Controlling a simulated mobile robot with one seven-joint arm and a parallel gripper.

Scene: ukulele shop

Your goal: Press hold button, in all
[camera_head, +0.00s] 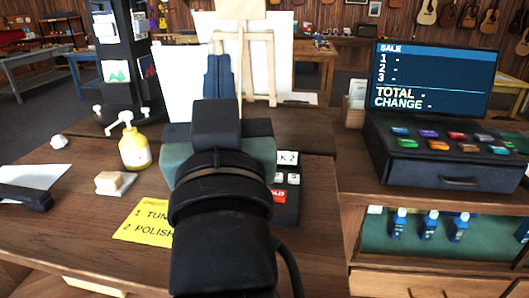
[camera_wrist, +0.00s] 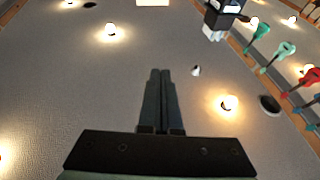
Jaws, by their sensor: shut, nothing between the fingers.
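A dark device with pale keys (camera_head: 287,158) sits on the wooden counter, mostly hidden behind my arm. Its red button (camera_head: 279,196) shows only partly, with the letters "OLD" readable. My gripper (camera_head: 219,62) is above and beyond the device in the head view, its blue-grey fingers pointing up and away. The fingers are together and empty. In the wrist view the shut fingers (camera_wrist: 161,76) point toward a grey ceiling with lamps, and the device is not seen there.
An easel (camera_head: 246,60) with white boards stands behind. A sale screen (camera_head: 431,77) and dark drawer box (camera_head: 445,169) stand at right.

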